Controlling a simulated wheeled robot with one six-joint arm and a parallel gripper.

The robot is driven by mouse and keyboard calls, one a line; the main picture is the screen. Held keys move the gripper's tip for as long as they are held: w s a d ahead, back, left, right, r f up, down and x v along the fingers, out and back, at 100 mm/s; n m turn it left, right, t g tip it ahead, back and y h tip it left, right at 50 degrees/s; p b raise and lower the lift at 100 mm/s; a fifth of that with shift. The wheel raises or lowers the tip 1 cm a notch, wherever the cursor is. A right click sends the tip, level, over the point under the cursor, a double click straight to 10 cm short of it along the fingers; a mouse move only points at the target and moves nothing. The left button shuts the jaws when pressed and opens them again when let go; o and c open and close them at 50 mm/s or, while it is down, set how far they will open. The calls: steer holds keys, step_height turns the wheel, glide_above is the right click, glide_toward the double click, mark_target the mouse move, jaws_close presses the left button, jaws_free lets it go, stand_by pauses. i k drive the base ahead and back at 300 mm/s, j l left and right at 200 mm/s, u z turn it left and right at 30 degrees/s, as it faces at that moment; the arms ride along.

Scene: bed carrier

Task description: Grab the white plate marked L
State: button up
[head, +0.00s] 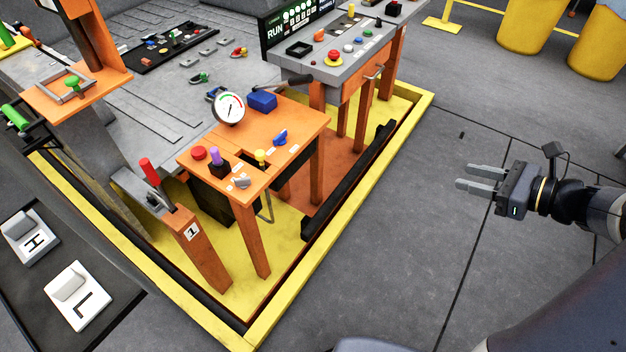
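The white plate marked L (91,310) lies on a dark mat at the lower left, with a raised white block on its upper part and a black L below it. A similar white plate marked H (40,249) lies behind it to the left. My gripper (468,184) is at the right, over the grey floor. Its two grey fingers are apart and point left, with nothing between them. It is far from the L plate, with the yellow-framed machine between them.
The dark mat (20,292) carries both plates. A yellow frame (262,325) edges the machine. Inside it stand a post marked 1 (197,250) with a red-handled lever (150,172) and an orange control table (292,122). Yellow bins (530,25) stand at the back right.

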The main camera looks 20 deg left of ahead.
mark_target(80, 299)
steer(key=i+u, duration=0.1)
steer(key=u, duration=0.3)
steer(key=i+u, duration=0.15)
steer(key=u, duration=0.25)
steer(key=i+u, duration=0.1)
steer(key=u, duration=0.3)
steer(key=i+u, duration=0.1)
steer(key=u, duration=0.3)
steer(key=i+u, duration=0.1)
steer(key=u, duration=0.3)
steer(key=i+u, duration=0.1)
steer(key=u, duration=0.35)
steer(key=i+u, duration=0.1)
steer(key=u, duration=0.3)
steer(key=i+l+u, duration=0.1)
steer(key=u, duration=0.3)
